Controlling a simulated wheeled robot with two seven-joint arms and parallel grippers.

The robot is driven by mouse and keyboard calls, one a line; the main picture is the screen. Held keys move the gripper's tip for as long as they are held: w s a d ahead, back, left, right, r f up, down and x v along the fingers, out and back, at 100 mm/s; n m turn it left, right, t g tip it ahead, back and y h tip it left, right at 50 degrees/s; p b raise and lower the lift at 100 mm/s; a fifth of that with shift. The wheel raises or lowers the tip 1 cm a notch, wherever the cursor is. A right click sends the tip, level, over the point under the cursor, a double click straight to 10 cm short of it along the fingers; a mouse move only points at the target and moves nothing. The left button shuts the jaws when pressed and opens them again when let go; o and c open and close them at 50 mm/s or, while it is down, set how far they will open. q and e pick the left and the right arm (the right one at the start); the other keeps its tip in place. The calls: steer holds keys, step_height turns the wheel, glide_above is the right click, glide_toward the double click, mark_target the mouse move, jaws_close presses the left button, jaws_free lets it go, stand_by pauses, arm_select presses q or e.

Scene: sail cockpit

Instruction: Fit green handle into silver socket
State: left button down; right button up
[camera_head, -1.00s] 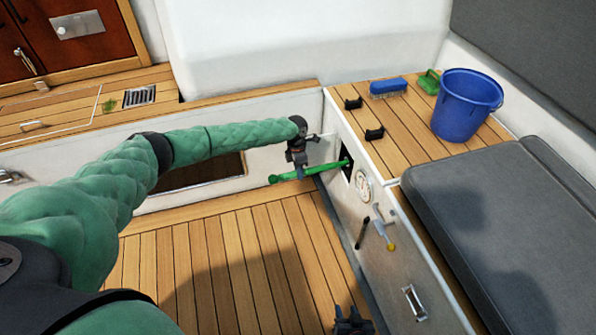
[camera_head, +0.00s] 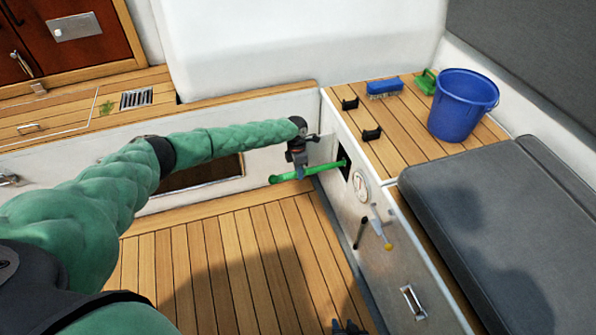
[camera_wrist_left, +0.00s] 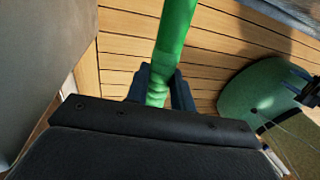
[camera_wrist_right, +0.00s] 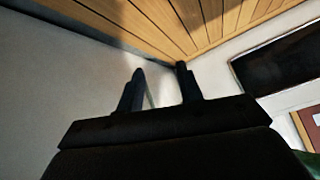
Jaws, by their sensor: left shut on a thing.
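The green handle (camera_head: 322,170) is a long rod, nearly level, in the head view. Its right end meets the dark square opening (camera_head: 344,163) in the white side panel; the silver socket is not clearly seen, and I cannot tell how deep the end sits. My left gripper (camera_head: 300,172) is shut on the handle near its middle. In the left wrist view the handle (camera_wrist_left: 176,40) runs up from between the fingers. My right gripper (camera_head: 348,328) is just at the bottom edge of the head view. In the right wrist view its fingers (camera_wrist_right: 162,90) are apart and empty.
A round gauge (camera_head: 361,186) and a lever with a yellow tip (camera_head: 380,229) are on the panel beside the opening. A blue bucket (camera_head: 464,104), a blue brush (camera_head: 384,88) and black brackets (camera_head: 371,134) are on the bench above. The wooden floor (camera_head: 240,260) is clear.

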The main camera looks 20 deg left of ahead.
arm_select(q)
steer(key=shift+w+d, duration=0.1)
steer(key=shift+d, duration=0.15)
steer(key=shift+w+d+p, duration=0.4)
steer(key=shift+w+d, duration=0.1)
steer(key=shift+d, duration=0.15)
arm_select(e)
steer(key=shift+s+d+f+g, duration=0.15)
steer(key=shift+s+f+g, duration=0.3)
steer(key=shift+s, duration=0.45)
